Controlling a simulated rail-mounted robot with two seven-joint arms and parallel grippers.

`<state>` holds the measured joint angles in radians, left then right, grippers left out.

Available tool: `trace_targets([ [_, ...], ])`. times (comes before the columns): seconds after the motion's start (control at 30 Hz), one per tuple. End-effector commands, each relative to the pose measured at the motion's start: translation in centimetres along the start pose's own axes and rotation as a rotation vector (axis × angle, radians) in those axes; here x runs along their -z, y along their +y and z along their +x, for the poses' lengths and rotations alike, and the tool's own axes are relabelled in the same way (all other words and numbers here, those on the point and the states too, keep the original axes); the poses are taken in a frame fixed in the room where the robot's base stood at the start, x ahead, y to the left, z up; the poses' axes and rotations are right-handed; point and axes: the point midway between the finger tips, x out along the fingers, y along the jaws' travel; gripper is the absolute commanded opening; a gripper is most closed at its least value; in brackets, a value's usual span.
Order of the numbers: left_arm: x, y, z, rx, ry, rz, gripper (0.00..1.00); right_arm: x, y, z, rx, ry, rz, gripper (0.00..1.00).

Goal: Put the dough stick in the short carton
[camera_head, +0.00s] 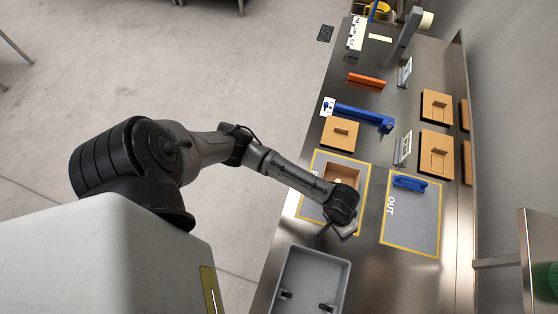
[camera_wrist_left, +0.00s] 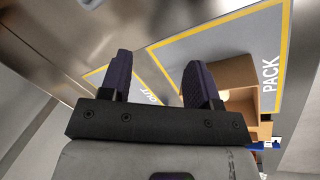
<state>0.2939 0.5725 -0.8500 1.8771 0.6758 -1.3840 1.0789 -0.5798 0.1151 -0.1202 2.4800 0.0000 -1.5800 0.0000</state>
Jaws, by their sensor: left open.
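An open tan carton (camera_head: 345,170) stands on the PACK mat (camera_head: 361,215), partly hidden by my left wrist. A small pale spot shows inside it; I cannot tell what it is. The carton (camera_wrist_left: 238,75) also shows at the right of the left wrist view. My left gripper (camera_head: 335,232) is beside the carton's near side, over the near edge of the mat. In the left wrist view its two fingers (camera_wrist_left: 158,65) are apart with nothing between them. I cannot make out the dough stick for certain. My right gripper is not in view.
A grey bin (camera_head: 289,263) with dark pieces stands nearest. A blue tool (camera_head: 410,183) lies on the OUT mat (camera_head: 412,222). Tan boxes (camera_head: 436,150), a blue bar (camera_head: 360,117) and an orange block (camera_head: 366,82) stand farther along the steel table. The OUT mat's near part is clear.

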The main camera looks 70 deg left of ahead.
Motion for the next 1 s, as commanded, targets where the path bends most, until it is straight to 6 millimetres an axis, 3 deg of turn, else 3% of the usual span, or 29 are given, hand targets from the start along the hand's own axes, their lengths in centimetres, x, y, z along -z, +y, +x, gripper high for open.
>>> trace_targets([
  [0.03, -2.2, 1.4, -0.2, -0.047, 0.009, 0.069, 0.56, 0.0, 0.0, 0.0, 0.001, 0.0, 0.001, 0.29],
  [0.1, -4.2, 2.4, -1.0, -0.086, 0.05, 0.163, 0.56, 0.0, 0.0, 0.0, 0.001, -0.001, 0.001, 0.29],
  [0.2, -6.5, 2.4, -2.5, -0.104, 0.119, 0.262, 0.56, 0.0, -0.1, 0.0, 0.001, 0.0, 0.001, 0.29],
  [0.33, -8.8, 0.1, -4.7, -0.059, 0.196, 0.335, 0.56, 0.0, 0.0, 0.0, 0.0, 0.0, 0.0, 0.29],
  [0.5, -11.5, -4.3, -7.0, 0.063, 0.236, 0.38, 0.56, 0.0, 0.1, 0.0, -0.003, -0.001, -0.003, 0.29],
  [0.7, -13.8, -8.0, -8.9, 0.178, 0.228, 0.405, 0.56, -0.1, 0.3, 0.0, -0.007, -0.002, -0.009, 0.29],
  [1.0, -14.4, -9.1, -9.4, 0.214, 0.222, 0.416, 0.56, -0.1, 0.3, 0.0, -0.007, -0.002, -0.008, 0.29],
])
